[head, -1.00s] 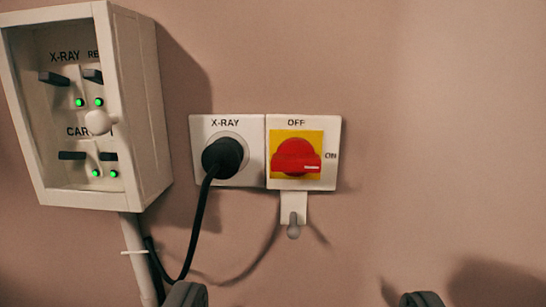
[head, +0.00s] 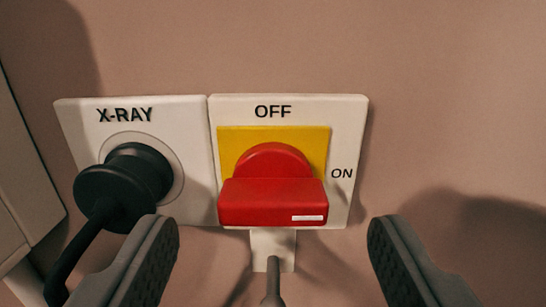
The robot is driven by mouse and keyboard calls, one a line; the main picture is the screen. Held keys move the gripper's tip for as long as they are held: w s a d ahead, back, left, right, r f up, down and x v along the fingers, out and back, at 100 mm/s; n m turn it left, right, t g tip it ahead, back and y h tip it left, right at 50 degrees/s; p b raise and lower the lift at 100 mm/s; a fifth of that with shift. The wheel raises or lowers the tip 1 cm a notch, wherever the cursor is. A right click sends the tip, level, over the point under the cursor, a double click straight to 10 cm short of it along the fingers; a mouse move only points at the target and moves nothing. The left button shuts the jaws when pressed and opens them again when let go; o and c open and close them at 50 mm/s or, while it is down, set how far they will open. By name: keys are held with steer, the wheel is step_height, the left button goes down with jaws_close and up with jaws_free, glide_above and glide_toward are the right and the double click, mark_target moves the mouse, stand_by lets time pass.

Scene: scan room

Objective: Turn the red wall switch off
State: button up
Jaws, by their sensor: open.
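The red rotary switch (head: 272,190) sits on a yellow square in a white wall plate (head: 350,120). "OFF" is printed above it and "ON" to its right. Its handle bar lies level, with a small white mark at its right end, on the ON side. My gripper (head: 272,235) is open. Its two grey fingers stand to the lower left and lower right of the switch, apart from it, with nothing between them but the view of the switch and the tab below.
A black plug (head: 135,180) with its cable sits in the X-RAY socket plate (head: 85,125), close to the left finger. A white box (head: 22,170) edges in at far left. A white tab (head: 262,243) with a grey peg hangs below the switch. The right wall is bare.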

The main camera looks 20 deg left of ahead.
mark_target(274, 212)
steer(key=shift+x, duration=1.8)
steer(key=c, duration=1)
